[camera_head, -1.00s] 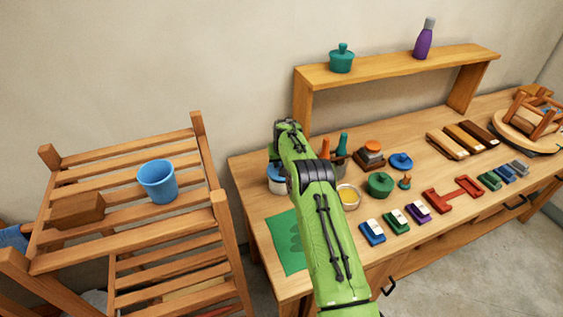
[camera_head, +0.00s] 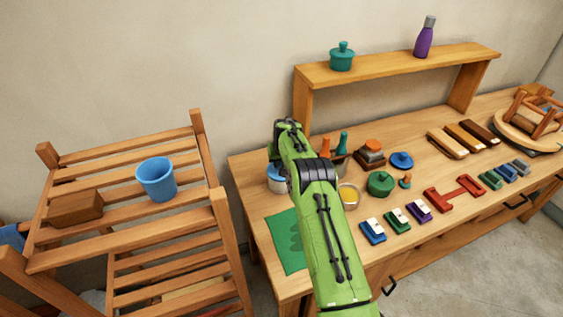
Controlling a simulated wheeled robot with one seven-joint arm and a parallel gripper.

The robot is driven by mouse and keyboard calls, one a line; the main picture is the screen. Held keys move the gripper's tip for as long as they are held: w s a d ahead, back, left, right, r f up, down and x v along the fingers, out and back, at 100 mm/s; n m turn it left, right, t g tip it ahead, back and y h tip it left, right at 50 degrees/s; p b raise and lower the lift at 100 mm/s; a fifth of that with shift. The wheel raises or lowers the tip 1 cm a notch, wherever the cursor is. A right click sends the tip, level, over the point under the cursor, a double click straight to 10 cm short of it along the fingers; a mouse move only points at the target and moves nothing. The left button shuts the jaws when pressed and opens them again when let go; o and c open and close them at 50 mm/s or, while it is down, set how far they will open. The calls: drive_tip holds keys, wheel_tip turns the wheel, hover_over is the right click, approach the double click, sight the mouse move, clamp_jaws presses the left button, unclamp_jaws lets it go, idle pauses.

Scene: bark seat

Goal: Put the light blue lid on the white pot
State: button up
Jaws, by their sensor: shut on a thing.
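The white pot (camera_head: 277,187) stands at the left end of the workbench, partly hidden by my arm. The light blue lid (camera_head: 276,173) shows as a band at the top of the pot, below my gripper (camera_head: 275,160). My gripper points down over the pot and is shut on the lid. The fingertips and the lid's knob are mostly hidden behind my arm, so I cannot tell whether the lid is fully seated or just above the rim.
Right of my arm are a bowl with yellow contents (camera_head: 348,195), a green lidded pot (camera_head: 380,184) and a darker blue lid (camera_head: 401,160). A green mat (camera_head: 283,240) lies in front. A shelf (camera_head: 400,68) stands behind. A slatted rack with a blue bucket (camera_head: 156,180) is left.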

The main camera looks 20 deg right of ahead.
drive_tip(key=shift+f, duration=0.35)
drive_tip(key=o, duration=1.8)
drive_tip(key=shift+o, duration=0.2)
drive_tip(key=shift+r+p, duration=1.95)
drive_tip(key=shift+r, duration=1.6)
